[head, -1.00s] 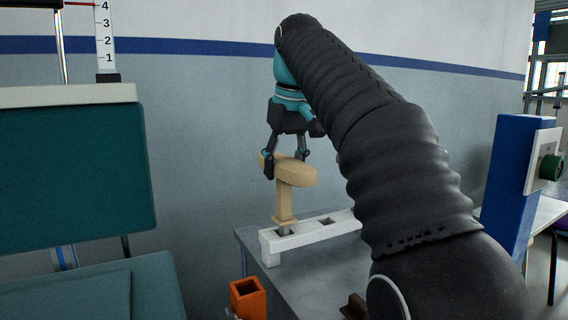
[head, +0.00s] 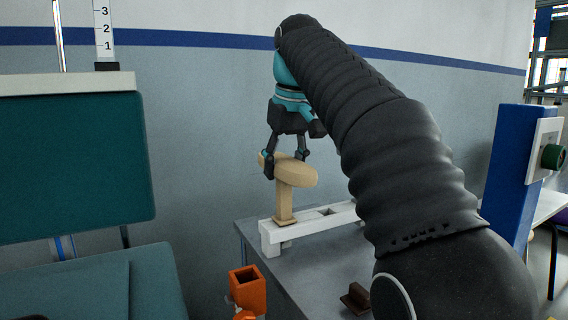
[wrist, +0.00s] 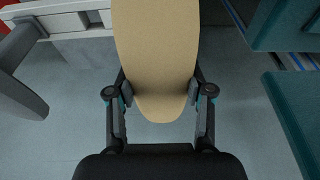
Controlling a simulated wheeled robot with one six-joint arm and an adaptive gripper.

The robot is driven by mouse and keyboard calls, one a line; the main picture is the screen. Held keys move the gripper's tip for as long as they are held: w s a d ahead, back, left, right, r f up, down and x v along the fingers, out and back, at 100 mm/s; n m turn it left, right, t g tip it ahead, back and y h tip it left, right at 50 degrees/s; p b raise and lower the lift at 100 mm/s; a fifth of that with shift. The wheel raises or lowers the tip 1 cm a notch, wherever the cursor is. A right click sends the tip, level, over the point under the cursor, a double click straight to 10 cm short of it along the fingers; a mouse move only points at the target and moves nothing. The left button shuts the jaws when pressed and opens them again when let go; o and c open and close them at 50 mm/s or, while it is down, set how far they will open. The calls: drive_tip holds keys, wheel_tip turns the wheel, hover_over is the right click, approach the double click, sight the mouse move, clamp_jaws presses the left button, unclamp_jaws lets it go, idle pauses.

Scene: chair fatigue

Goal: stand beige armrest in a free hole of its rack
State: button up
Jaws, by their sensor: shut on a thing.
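The beige armrest (head: 285,200) stands upright, its pad on top and its stem down at the left end of the white rack (head: 345,215). The small flange at the foot of the stem meets the rack's top, and a short piece shows beneath the rack there. My gripper (head: 285,163) is shut on the pad from above. In the wrist view the pad (wrist: 157,55) lies between both fingers. The hole itself is hidden under the flange. Another hole (head: 325,211) to its right looks empty; my arm hides the rack's right end.
The rack stands on a grey table (head: 300,275). An orange square tube (head: 247,290) and a brown part (head: 356,298) are in front. A teal chair (head: 75,170) is at left, a blue post (head: 508,185) at right, a wall behind.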

drive_tip(key=shift+f, duration=0.1)
drive_tip(key=o, duration=1.2)
drive_tip(key=shift+c, duration=0.2)
drive_tip(key=p+v, duration=0.1)
drive_tip(key=v, duration=0.1)
drive_tip(key=w+p+v, duration=0.1)
drive_tip(key=p+v, duration=0.3)
drive_tip(key=v, duration=0.1)
drive_tip(key=shift+w+a+r, duration=0.2)
drive_tip(key=shift+w+a, duration=0.1)
drive_tip(key=shift+f+b, duration=0.3)
drive_tip(key=shift+b, duration=0.5)
